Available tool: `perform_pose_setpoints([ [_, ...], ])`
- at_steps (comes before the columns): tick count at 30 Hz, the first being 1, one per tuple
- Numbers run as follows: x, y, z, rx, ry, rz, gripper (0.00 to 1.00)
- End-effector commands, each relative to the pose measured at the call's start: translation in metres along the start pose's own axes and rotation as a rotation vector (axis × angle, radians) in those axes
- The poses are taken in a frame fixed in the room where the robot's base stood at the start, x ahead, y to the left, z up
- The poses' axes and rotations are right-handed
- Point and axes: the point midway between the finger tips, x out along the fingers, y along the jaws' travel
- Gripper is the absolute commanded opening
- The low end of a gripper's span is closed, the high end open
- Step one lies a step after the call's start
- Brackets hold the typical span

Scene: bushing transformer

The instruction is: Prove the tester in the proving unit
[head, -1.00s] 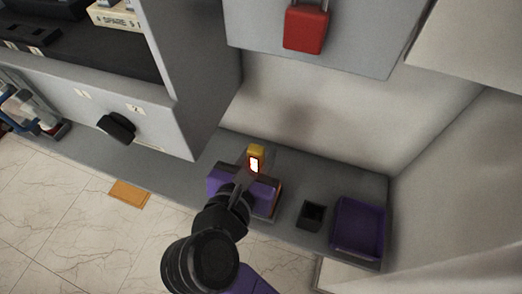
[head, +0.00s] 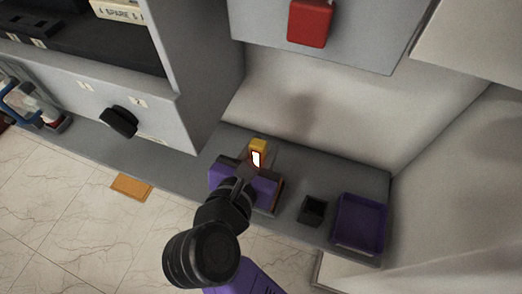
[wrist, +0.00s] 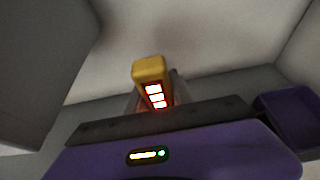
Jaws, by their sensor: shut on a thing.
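The tester, a yellow block with a lit window (head: 258,150), is upright between the fingers of my gripper (head: 250,168), over the grey bench. In the wrist view the yellow tester (wrist: 150,70) shows several bright white segments with a red glow on its near face. My gripper (wrist: 155,108) is shut on it. The tester's lower end is hidden by my gripper's purple body. A brown-orange edge (head: 277,197) of something shows beside my gripper on the bench; it may be the proving unit, but it is mostly hidden, so I cannot tell how the tester meets it.
A small black open box (head: 312,210) and a purple tray (head: 360,224) stand to the right on the bench. A grey cabinet with a black knob (head: 119,121) is at left. An orange plate (head: 131,187) lies at the lower left.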

Motion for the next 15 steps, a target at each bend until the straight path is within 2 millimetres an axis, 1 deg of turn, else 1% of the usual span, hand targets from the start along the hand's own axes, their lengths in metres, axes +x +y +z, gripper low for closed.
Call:
perform_pose_setpoints([
  [5, -0.003, 0.000, 0.008, 0.000, 0.000, 0.000, 0.00],
  [15, -0.013, 0.000, 0.032, 0.001, 0.000, 0.000, 0.00],
])
